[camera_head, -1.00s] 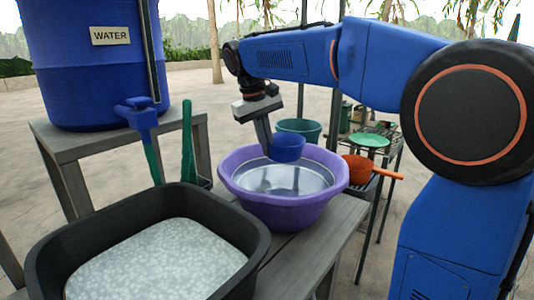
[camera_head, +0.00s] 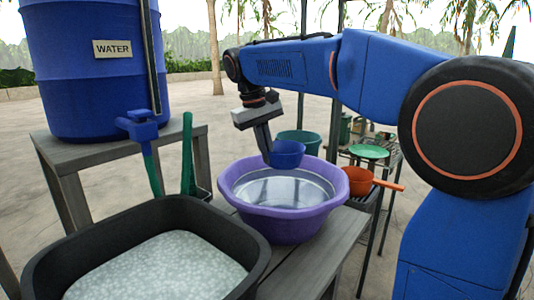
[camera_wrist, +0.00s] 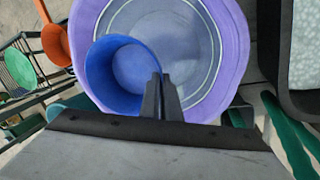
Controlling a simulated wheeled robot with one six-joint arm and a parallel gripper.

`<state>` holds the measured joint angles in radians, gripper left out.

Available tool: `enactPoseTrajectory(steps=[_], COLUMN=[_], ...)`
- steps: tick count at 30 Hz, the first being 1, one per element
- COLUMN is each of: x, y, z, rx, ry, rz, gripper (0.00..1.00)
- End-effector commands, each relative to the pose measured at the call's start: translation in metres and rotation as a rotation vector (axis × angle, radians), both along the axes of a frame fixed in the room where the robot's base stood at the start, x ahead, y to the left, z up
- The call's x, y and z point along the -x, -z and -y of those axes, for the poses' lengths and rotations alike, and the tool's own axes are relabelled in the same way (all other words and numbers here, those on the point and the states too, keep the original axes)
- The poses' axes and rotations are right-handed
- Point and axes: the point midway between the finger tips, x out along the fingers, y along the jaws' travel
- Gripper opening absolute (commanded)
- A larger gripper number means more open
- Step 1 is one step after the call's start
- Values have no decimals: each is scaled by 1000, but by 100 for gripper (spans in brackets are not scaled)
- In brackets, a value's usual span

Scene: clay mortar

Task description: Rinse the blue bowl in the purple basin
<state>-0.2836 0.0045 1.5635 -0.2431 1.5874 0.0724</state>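The blue bowl (camera_head: 288,155) hangs from my gripper (camera_head: 264,145), above the far side of the purple basin (camera_head: 228,190). In the wrist view my gripper (camera_wrist: 161,100) is shut on the rim of the blue bowl (camera_wrist: 100,75). The bowl is open side up, and its inside looks empty. The purple basin (camera_wrist: 230,75) stands on a grey bench and holds clear water (camera_head: 285,188). The bowl appears to be above the water, not in it.
A black tub (camera_head: 255,245) with pale bubbly contents stands in front of the basin. A blue water barrel (camera_head: 90,90) stands at left. An orange dipper (camera_head: 360,180) is at right of the basin. A teal bucket (camera_head: 305,138) and green plate (camera_head: 368,151) are behind.

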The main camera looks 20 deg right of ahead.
Motion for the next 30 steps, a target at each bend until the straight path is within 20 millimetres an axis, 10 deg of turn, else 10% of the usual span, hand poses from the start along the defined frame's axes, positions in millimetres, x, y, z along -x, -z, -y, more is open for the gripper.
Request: enactPoseTrajectory(steps=[30], x=[1], y=[-40], z=[1], rx=[0], ry=[0], rz=[1], gripper=[0])
